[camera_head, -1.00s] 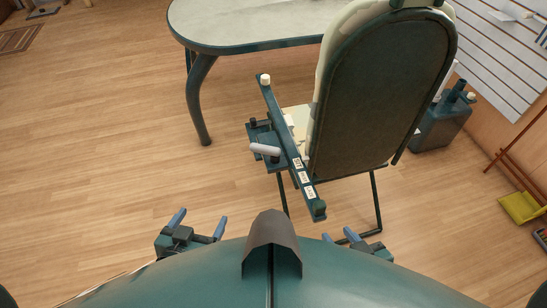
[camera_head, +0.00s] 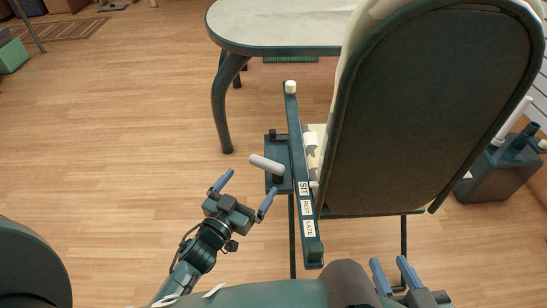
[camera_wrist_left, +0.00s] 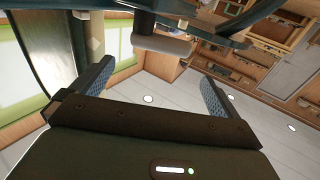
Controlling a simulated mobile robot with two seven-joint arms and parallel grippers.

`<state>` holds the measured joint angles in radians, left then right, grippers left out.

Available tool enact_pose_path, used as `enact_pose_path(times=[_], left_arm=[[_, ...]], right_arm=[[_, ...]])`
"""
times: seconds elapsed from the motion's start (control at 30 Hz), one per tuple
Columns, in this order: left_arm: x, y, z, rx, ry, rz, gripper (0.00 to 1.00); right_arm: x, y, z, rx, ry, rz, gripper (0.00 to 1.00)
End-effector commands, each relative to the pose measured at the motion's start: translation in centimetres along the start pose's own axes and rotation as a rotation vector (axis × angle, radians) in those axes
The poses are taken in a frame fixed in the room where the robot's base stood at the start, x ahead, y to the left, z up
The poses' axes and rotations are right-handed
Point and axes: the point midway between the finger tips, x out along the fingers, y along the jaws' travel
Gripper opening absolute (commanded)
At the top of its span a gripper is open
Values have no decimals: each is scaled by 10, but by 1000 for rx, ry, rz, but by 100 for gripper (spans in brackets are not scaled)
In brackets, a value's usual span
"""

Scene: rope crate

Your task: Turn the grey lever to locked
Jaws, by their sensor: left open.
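The grey lever (camera_head: 267,163) has a light grey cylindrical handle on a dark teal bracket, left of the long labelled bar (camera_head: 299,170) beside the chair. In the left wrist view a grey cylinder (camera_wrist_left: 160,43), probably its handle, shows beyond the fingers near the top. My left gripper (camera_head: 249,186) is open and empty, below and left of the lever, apart from it. Its blue fingers (camera_wrist_left: 157,75) frame empty space in the wrist view. My right gripper (camera_head: 390,264) is at the bottom right, fingers apart, partly cut off by the frame's bottom edge.
A chair (camera_head: 435,110) with a tall dark back stands right of the bar. The bar bears white labels, one reading SIT, and a white knob (camera_head: 291,87) at its far end. A table (camera_head: 275,25) stands behind.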

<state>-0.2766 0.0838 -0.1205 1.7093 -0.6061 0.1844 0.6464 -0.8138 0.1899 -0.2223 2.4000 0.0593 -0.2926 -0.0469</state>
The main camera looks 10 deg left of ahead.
Motion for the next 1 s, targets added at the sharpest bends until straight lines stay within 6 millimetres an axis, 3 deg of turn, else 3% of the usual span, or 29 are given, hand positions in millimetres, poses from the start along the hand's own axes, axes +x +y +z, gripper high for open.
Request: enact_pose_path(times=[0.3, 0.5, 0.7, 1.0], left_arm=[[68, 0, 0, 2, 3, 0, 100], [99, 0, 1, 0, 1, 0, 100], [112, 0, 0, 1, 0, 0, 100], [113, 0, 0, 1, -1, 0, 98]], right_arm=[[7, -2, 12, -24, -12, -11, 36], [11, -4, 17, -40, -17, -18, 36], [13, -5, 18, -46, -18, -20, 36], [13, -5, 19, -48, -22, -21, 36]])
